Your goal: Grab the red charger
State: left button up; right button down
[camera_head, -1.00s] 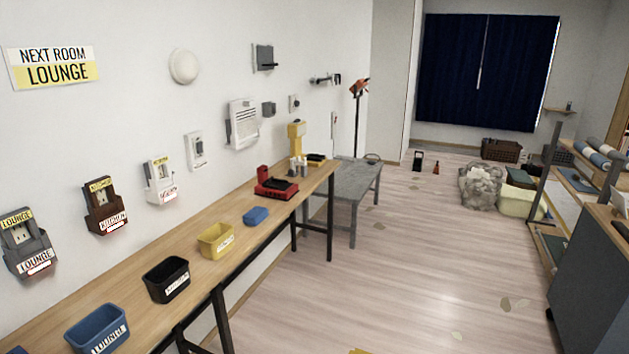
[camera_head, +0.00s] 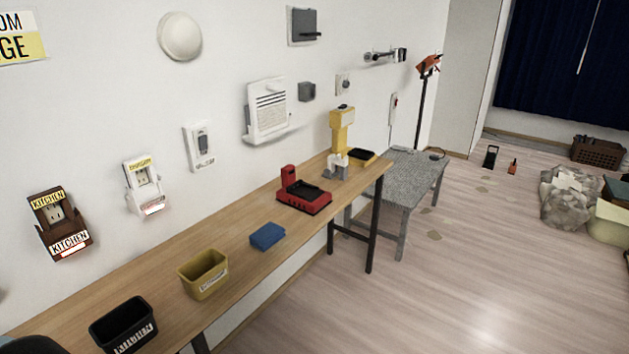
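The red charger (camera_head: 304,196) sits on the wooden bench (camera_head: 228,222) along the wall, toward its far end. It has a raised red block at its back left and a black recess on top. Neither of my grippers shows in the head view. Nothing hides the charger.
On the bench, a blue block (camera_head: 267,236), a yellow bin (camera_head: 203,274) and a black bin (camera_head: 124,325) stand nearer. Small white-topped items (camera_head: 337,166) and a yellow device (camera_head: 342,130) stand beyond the charger. A grey table (camera_head: 400,175) adjoins the bench's far end.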

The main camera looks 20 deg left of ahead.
aim_at(304, 197)
jog(key=i+l+u, duration=0.15)
jog(key=i+u, duration=0.3)
jog(key=i, duration=0.2)
jog(key=i+l+u, duration=0.5)
jog(key=i, duration=0.15)
jog(key=i+l+u, duration=0.45)
jog(key=i+l, duration=0.1)
